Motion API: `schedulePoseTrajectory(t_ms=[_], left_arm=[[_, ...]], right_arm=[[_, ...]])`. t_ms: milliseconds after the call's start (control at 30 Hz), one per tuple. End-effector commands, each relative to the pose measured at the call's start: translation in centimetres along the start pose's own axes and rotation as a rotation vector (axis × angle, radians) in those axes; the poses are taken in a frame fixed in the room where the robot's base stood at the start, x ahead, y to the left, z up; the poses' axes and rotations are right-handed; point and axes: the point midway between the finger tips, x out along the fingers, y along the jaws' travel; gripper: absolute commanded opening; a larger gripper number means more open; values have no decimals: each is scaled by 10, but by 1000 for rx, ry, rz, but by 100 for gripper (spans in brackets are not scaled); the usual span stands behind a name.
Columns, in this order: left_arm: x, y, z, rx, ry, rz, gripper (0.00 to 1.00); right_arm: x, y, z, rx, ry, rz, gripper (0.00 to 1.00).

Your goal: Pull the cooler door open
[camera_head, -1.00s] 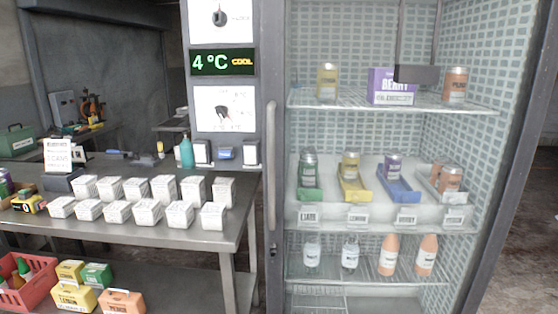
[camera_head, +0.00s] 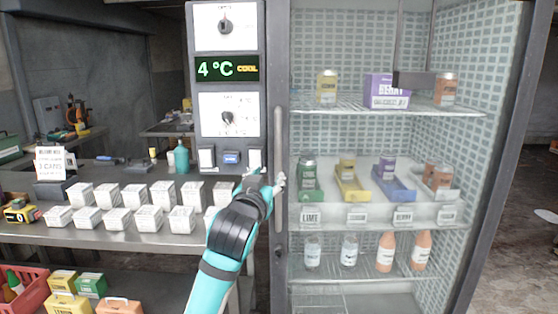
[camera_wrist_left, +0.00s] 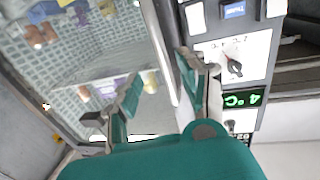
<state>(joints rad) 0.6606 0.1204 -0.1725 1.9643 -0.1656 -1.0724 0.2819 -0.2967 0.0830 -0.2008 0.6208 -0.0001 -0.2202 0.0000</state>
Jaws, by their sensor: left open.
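The cooler door (camera_head: 350,222) is a tall glass door in a grey frame and looks shut. Its grey vertical bar handle (camera_head: 278,135) runs along its left edge. My left gripper (camera_head: 266,181) is at the lower part of this handle, with its fingers small and partly hidden in the head view. In the left wrist view, the left gripper (camera_wrist_left: 160,78) has its teal fingers spread apart. The pale handle bar (camera_wrist_left: 163,55) runs through the gap between them, and I see no clear contact. My right gripper is not in view.
A control panel (camera_head: 227,75) with a green 4 °C display stands left of the door. A metal table (camera_head: 130,238) with rows of white boxes stands beside my left arm. Cans and bottles sit on shelves behind the glass. Floor (camera_head: 520,200) is clear at right.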

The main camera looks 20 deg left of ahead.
Motion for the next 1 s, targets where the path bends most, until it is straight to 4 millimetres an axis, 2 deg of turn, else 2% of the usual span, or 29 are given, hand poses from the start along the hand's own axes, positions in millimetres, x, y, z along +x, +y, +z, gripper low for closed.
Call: schedulePoseTrajectory(t_ms=[33, 300, 500, 700, 1000], left_arm=[[12, 0, -2, 1, -2, -1, 42], [71, 0, -2, 0, -2, -1, 42], [102, 0, -1, 0, -1, 0, 42], [117, 0, 0, 0, -1, 0, 42], [119, 0, 0, 0, 0, 1, 42]], right_arm=[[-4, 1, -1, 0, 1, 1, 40], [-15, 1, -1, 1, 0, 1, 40], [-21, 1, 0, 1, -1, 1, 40], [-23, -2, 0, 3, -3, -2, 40], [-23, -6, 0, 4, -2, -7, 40]])
